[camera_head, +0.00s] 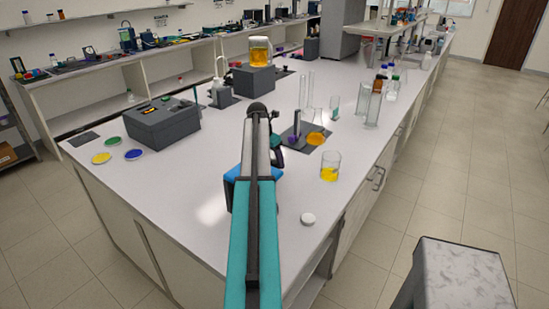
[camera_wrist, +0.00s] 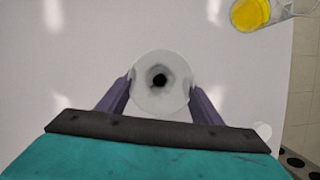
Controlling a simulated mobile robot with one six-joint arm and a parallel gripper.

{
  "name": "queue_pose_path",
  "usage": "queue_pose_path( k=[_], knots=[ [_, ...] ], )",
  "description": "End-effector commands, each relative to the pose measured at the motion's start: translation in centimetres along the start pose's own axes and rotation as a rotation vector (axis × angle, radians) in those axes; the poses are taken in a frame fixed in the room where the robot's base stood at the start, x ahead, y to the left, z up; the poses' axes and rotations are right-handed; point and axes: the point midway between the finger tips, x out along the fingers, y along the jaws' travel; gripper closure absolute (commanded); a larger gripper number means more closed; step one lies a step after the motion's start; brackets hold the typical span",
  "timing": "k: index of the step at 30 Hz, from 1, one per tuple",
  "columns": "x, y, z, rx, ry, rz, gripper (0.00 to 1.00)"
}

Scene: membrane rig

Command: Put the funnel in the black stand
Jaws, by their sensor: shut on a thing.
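In the wrist view the funnel (camera_wrist: 145,95) is a pale round piece with a dark central hole, seen from above. My gripper (camera_wrist: 160,95) has its two purple fingers closed on either side of it, above the white bench. I cannot tell for sure that this is the black stand.
A beaker with yellow liquid (camera_head: 330,170) and a white cap (camera_head: 308,219) are near the bench's right edge; the beaker also shows in the wrist view (camera_wrist: 252,14). Glass cylinders (camera_head: 308,92) stand behind. A grey box (camera_head: 165,125) and coloured discs are at left.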

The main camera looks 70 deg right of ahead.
Motion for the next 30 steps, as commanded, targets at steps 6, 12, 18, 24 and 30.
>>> queue_pose_path(
  k=[6,12,18,24,30],
  knots=[
    [0.39,-0.01,-0.11,0.000,0.000,0.000,0.62],
    [0.69,-0.03,-0.21,0.000,0.000,0.000,0.62],
    [0.78,-0.03,-0.23,0.001,0.000,0.000,0.62],
    [0.77,-0.04,-0.22,0.001,0.000,0.000,0.37],
    [0.76,-0.04,-0.21,0.001,0.000,0.000,0.19]
  ],
)
